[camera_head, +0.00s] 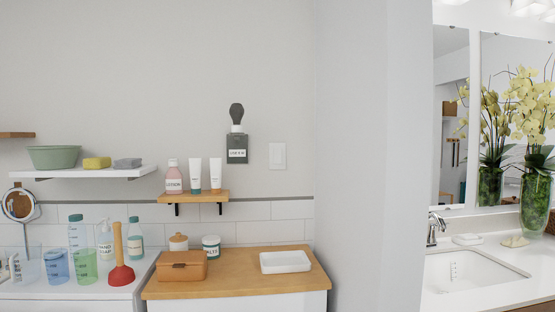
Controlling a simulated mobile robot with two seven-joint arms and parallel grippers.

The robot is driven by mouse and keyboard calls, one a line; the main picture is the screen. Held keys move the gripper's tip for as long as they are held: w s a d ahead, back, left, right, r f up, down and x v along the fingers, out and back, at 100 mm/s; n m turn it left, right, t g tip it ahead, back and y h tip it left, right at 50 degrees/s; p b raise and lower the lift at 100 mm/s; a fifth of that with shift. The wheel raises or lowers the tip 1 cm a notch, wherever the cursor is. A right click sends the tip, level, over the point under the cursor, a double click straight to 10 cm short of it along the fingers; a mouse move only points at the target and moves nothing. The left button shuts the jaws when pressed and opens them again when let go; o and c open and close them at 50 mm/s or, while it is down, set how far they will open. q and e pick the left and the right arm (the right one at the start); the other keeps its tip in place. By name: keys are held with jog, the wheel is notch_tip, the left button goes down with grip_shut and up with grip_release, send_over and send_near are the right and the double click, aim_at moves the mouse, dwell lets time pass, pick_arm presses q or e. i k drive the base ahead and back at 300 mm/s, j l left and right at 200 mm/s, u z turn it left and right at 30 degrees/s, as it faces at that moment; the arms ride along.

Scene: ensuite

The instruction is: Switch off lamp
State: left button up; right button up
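A white rectangular wall switch (277,155) is on the grey wall, right of a dark wall-mounted holder with a dark bulb-shaped top (237,117). Vanity lights (530,6) show at the top right edge above the mirrors, partly cut off; they look bright. No other lamp is clearly seen. Neither of my grippers is in this view.
Below the switch is a wooden-topped cabinet (230,268) with a white tray (285,262) and a brown box (182,266). A wall corner (365,150) separates this from the sink counter (460,275).

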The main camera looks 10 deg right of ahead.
aim_at(276, 151)
jog(key=i+j+u, duration=0.1)
jog(key=i+u, duration=0.2)
jog(key=i, duration=0.3)
jog(key=i+u, duration=0.3)
jog(key=i, duration=0.25)
